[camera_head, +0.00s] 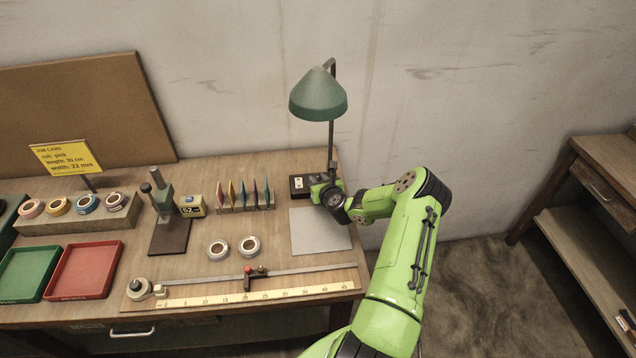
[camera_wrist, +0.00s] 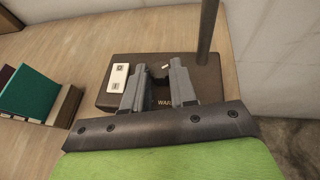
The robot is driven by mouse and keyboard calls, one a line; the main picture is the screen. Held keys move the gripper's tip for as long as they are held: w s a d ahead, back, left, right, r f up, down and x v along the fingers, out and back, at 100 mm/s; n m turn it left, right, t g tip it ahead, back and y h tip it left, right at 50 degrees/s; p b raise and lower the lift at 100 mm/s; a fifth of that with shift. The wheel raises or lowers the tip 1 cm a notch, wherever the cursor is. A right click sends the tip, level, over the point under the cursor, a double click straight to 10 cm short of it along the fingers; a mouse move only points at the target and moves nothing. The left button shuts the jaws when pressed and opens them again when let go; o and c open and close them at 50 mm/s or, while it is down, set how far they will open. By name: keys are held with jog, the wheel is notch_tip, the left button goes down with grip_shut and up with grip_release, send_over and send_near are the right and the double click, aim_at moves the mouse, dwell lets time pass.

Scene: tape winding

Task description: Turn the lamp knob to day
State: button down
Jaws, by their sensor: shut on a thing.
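The desk lamp has a green shade (camera_head: 318,96) on a dark upright stem. Its dark base box (camera_head: 298,190) stands at the table's back right corner and also shows in the wrist view (camera_wrist: 209,80). My gripper (camera_wrist: 160,80) is over the base with a finger on either side of the dark lamp knob (camera_wrist: 158,71), shut on it. A small pale mark shows by the knob. A label starting "WAR" is partly hidden by a finger. Which setting the knob points to cannot be told. In the head view my gripper hides part of the base.
A white plate with small markings (camera_wrist: 118,77) is on the base, left of the fingers. A rack of coloured cards (camera_head: 245,195) stands left of the lamp. A grey mat (camera_head: 318,236) lies in front. Tape rolls, a ruler and trays occupy the table's left and front.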

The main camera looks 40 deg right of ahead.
jog(key=n+y+b, duration=0.2)
jog(key=d+n+t+y+b, duration=0.1)
jog(key=n+y+b, duration=0.1)
jog(key=shift+s+f, duration=0.1)
jog(key=shift+f, duration=0.05)
jog(key=n+y+b, duration=0.1)
jog(key=y+b, duration=0.1)
jog(key=n+y+b, duration=0.2)
jog(key=shift+d+f+n+y, duration=0.1)
jog(key=shift+d+n+y, duration=0.2)
jog(key=shift+d+y, duration=0.1)
jog(key=n+g+y+b, duration=0.1)
jog(key=n+y+b, duration=0.1)
jog(key=b, duration=0.1)
jog(key=shift+d+y+b, duration=0.1)
jog(key=shift+y+b, duration=0.2)
jog(key=shift+b, duration=0.1)
jog(key=shift+w+r+n+g+y+b, duration=0.25)
jog(key=shift+n+g+y+b, duration=0.35)
jog(key=shift+n+b, duration=0.4)
jog(key=c, duration=0.9)
grip_release()
jog(key=shift+s+r+m+p, duration=0.15)
jog(key=shift+m+p, duration=0.15)
jog(key=shift+p, duration=0.15)
